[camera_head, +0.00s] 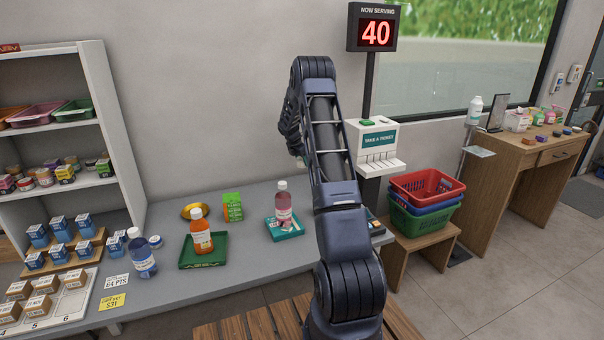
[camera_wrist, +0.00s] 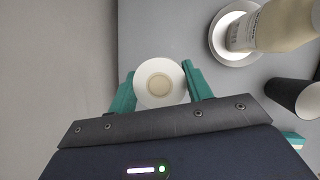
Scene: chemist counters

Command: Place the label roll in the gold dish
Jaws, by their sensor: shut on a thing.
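The label roll (camera_wrist: 147,77) is a white ring with a tan core, seen end-on in the wrist view. My gripper (camera_wrist: 159,84) is shut on it, with one teal finger on each side. The gap between the roll and the grey counter below cannot be judged. The gold dish (camera_head: 187,212) is a shallow round dish at the back of the counter in the head view, behind the orange bottle. It looks empty and is not in the wrist view. In the head view my arm hides the gripper and roll.
The orange bottle (camera_head: 201,236) stands on a green tray (camera_head: 217,259) in front of the gold dish. A green box (camera_head: 233,207) stands to its right. In the wrist view, a bottle (camera_wrist: 285,25) on a white dish (camera_wrist: 217,37) and a dark cup (camera_wrist: 289,96) are at right.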

